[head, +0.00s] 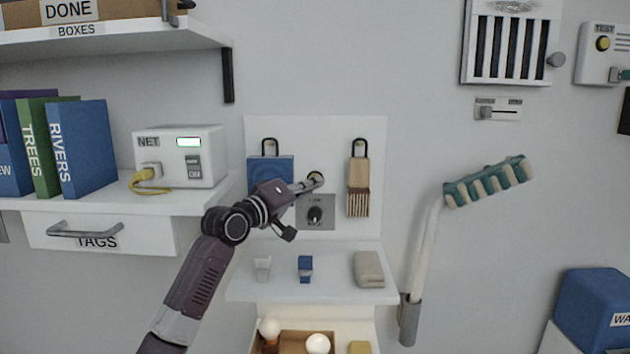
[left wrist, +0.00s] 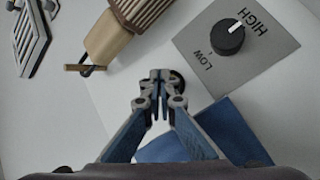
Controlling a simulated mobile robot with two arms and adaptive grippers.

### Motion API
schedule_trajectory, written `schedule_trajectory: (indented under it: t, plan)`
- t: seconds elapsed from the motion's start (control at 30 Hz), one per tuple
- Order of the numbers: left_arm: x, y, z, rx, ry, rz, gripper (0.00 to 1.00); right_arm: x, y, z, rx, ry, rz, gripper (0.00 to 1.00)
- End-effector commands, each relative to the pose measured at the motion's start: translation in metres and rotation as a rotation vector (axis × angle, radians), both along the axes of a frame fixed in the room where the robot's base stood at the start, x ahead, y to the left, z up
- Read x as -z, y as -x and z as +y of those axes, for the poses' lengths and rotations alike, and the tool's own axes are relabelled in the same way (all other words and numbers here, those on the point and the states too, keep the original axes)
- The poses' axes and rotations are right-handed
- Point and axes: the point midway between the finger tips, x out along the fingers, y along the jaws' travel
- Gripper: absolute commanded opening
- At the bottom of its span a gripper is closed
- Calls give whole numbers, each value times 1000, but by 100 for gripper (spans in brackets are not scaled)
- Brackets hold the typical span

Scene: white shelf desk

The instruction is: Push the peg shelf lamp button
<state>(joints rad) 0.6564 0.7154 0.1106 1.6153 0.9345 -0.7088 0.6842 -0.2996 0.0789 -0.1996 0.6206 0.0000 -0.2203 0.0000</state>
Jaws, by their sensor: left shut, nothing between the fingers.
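A white peg panel (head: 340,135) hangs on the wall above a small white shelf (head: 330,286). My left gripper (head: 314,181) is shut and empty at the panel, just above a grey dial plate. In the left wrist view my left gripper (left wrist: 160,80) has its fingertips together in front of a small dark round button-like part (left wrist: 177,80). The fingers partly hide this part, and I cannot tell whether they touch it. The grey dial plate (head: 328,202) carries a black knob; in the left wrist view the dial plate (left wrist: 262,62) reads LOW and HIGH.
A blue item (head: 258,170) and a wooden brush (head: 358,180) hang either side of the gripper. A blue small block (head: 305,268) and a beige item (head: 368,268) stand on the shelf below. A NET box (head: 205,150) is left, a teal-striped wand (head: 488,183) right.

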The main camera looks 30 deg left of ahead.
Motion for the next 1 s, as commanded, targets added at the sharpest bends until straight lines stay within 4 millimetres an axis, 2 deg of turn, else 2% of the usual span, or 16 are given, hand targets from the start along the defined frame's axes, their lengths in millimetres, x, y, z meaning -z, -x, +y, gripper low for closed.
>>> schedule_trajectory:
  t: [0.53,1.0]
  plan:
    - [1,10,-6,0,-1,1,0,-2,0,1,-1,-1,0,0]
    - [1,50,-31,2,0,1,0,-5,1,1,-1,-1,1,0]
